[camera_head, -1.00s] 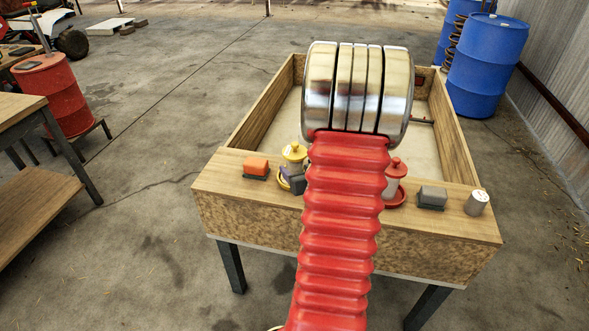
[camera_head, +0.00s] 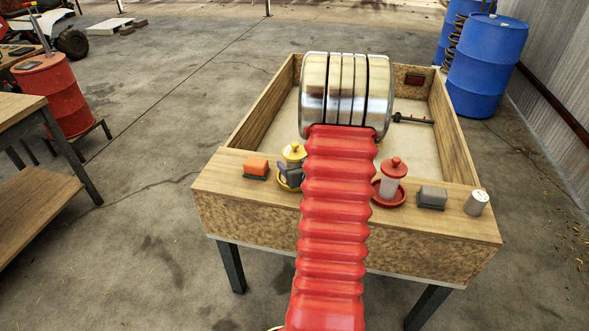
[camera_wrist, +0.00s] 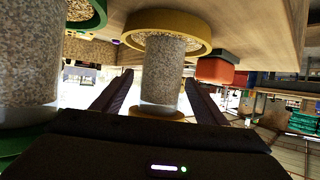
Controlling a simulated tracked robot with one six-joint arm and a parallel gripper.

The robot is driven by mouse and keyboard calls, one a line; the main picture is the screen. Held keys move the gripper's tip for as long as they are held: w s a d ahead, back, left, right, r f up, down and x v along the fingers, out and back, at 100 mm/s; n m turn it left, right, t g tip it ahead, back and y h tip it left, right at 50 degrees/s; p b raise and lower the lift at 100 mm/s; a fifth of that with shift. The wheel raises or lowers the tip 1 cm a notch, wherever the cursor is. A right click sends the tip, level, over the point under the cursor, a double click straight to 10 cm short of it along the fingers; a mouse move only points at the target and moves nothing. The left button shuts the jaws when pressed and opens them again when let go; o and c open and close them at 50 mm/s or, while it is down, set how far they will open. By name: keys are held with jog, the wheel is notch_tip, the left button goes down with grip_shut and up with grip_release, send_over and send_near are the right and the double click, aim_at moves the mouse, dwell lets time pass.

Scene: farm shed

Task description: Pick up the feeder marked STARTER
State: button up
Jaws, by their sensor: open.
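In the wrist view, which is upside down, a feeder with a yellow tray and cap (camera_wrist: 163,62) and a clear grain-filled jar stands between the fingers of my gripper (camera_wrist: 157,84). The gripper is open, one finger on each side of the jar; I cannot tell whether either touches it. This yellow feeder also shows in the head view (camera_head: 293,153), partly covered by dark gripper parts. A green feeder (camera_wrist: 30,60) is close on the left in the wrist view and hidden behind my arm in the head view. A red feeder (camera_head: 391,181) stands right of my arm. No STARTER marking is readable.
The feeders stand on the front ledge of a wooden box table (camera_head: 235,212). An orange block (camera_head: 256,167) sits left of the yellow feeder. A grey block (camera_head: 432,197) and a pale cylinder (camera_head: 476,202) are at the right. Blue barrels (camera_head: 487,65) stand behind.

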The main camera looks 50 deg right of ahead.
jog(key=c, duration=1.4)
